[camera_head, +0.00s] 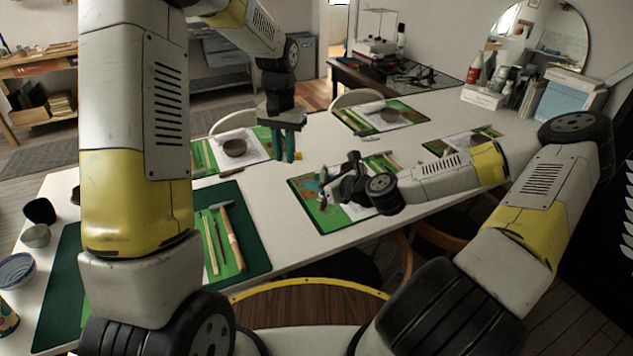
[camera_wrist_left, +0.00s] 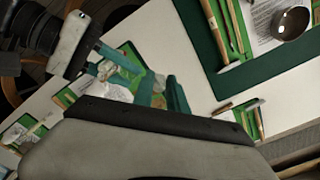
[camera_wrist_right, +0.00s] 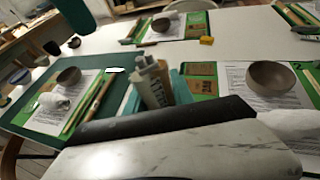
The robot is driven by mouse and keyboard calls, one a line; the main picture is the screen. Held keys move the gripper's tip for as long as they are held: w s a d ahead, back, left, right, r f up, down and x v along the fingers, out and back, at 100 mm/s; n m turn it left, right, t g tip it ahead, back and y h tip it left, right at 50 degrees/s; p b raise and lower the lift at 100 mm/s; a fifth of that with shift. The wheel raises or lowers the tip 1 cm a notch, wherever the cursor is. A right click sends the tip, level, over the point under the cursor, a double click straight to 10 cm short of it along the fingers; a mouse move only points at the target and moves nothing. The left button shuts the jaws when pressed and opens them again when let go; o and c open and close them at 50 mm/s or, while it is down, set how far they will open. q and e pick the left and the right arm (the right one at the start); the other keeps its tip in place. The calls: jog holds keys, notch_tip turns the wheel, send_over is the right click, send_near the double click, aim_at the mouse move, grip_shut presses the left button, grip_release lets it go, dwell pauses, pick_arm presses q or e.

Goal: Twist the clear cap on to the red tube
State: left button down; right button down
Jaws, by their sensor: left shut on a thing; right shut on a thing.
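My left gripper (camera_head: 287,155) points down above the table, its teal fingers close together. It also shows in the left wrist view (camera_wrist_left: 165,82). The clear cap cannot be made out; a pale patch shows between those fingers. My right gripper (camera_head: 318,188) is lower and to the right, shut on the tube. A small reddish bit of the tube (camera_head: 323,174) shows at its fingertips. In the right wrist view, pale grey tube shapes (camera_wrist_right: 151,88) with print stand between the teal fingers (camera_wrist_right: 160,95); no red shows there. The two grippers are apart.
The white table (camera_head: 285,250) carries green mats with bowls, papers and wooden tools. A dark green mat (camera_head: 255,258) lies at the near left. A yellow block (camera_wrist_right: 207,40) lies on the table.

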pick_arm(q)
jog(key=d+r+m, duration=0.1)
jog(key=d+r, duration=0.1)
jog(key=d, duration=0.1)
jog(key=s+d+r+m, duration=0.1)
jog(key=d, duration=0.2)
jog(key=d+r+m, duration=0.1)
jog(key=d+r, duration=0.1)
jog(key=d, duration=0.1)
jog(key=shift+s+d+r+m, duration=0.3)
jog(key=shift+s+r+m, duration=0.05)
jog(key=shift+m, duration=0.05)
jog(key=shift+f, duration=0.1)
jog(key=shift+f, duration=1.9)
jog(key=shift+f, duration=0.9)
jog(key=shift+f, duration=0.55)
